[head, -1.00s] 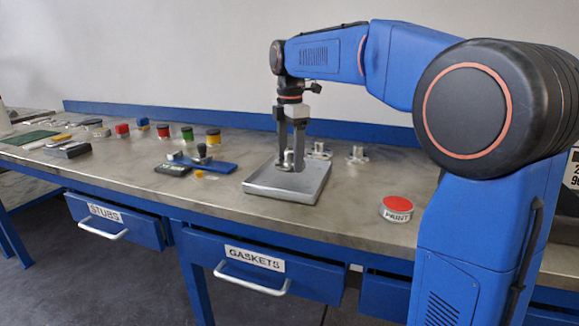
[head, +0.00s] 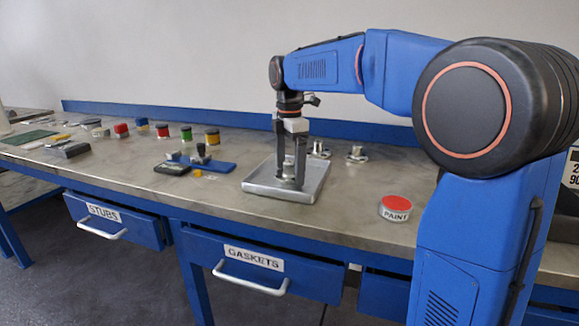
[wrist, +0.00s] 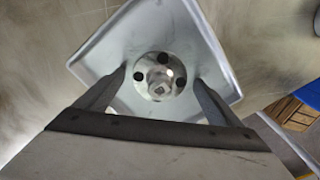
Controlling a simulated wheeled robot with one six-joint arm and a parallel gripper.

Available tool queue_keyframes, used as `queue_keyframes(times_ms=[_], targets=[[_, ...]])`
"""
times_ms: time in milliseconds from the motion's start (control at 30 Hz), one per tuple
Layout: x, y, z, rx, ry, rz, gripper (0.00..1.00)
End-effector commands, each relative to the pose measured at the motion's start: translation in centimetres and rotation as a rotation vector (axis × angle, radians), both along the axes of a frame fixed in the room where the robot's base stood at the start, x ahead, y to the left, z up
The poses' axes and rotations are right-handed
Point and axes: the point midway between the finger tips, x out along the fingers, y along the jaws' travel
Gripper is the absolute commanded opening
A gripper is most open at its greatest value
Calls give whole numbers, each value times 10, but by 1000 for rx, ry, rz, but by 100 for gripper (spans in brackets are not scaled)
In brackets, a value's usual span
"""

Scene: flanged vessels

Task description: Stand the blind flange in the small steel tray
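The blind flange (wrist: 149,63), a round metal disc with dark bolt holes and a raised middle boss, lies flat in the small steel tray (wrist: 95,58) in the wrist view. In the head view, the flange (head: 288,183) is partly hidden between my fingers, inside the shallow square tray (head: 262,190). My gripper (head: 289,178) points straight down over the tray. Its fingers stand apart on either side of the flange, and gaps show beside it in the wrist view (wrist: 160,76).
A red-topped paint tin (head: 395,208) is to the right. The bench between tray and tin is clear.

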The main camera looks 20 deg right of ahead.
Motion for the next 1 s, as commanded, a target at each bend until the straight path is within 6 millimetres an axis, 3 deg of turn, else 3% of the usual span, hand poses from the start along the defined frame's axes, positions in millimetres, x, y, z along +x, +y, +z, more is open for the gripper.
queue_keyframes(times_ms=[267, 700, 1000], targets=[[1, 0, 15, 0, -2, 0, 88], [1, 0, 95, 0, -2, 0, 88], [0, 0, 121, 0, 0, 0, 88]])
